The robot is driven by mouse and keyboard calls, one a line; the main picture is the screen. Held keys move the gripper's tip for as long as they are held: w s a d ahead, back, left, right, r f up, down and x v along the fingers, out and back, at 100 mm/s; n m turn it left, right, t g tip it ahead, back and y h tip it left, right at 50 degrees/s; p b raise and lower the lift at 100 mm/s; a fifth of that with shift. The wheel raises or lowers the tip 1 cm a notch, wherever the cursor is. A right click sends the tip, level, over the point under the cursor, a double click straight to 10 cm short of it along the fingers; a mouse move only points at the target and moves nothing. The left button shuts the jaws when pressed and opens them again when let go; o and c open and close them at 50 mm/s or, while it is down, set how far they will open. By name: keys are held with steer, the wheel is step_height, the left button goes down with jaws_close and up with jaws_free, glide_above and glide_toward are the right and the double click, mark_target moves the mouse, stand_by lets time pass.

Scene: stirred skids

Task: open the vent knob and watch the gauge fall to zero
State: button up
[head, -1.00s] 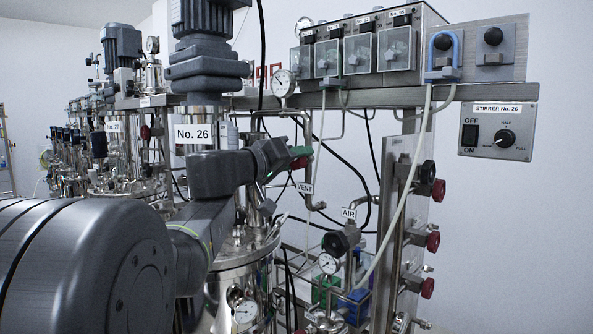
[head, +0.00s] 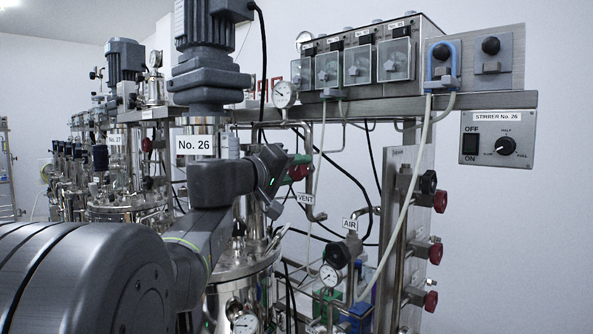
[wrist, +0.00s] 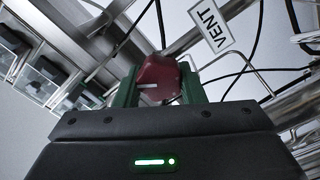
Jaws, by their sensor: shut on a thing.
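The red vent knob (wrist: 158,76) is between the green fingers of my gripper (wrist: 160,90) in the wrist view. The fingers are shut on its two sides, and a pale slot shows on its face. In the head view the knob (head: 298,173) shows partly beside my gripper (head: 300,164), just above the VENT label (head: 305,198). That label also shows in the wrist view (wrist: 211,27). A round gauge (head: 284,94) sits up by the steel rail; its needle is too small to read. Which gauge belongs to the vent I cannot tell.
The AIR valve (head: 336,254) and a gauge (head: 329,275) are below right. Cables and thin pipes run behind the knob. Several red valve knobs (head: 435,253) line the right-hand panel.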

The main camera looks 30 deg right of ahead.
steer(key=o, duration=1)
steer(key=shift+a, duration=0.1)
steer(key=b+v, duration=0.2)
steer(key=v, duration=1.1)
steer(key=shift+s+a, duration=0.15)
steer(key=shift+a, duration=0.15)
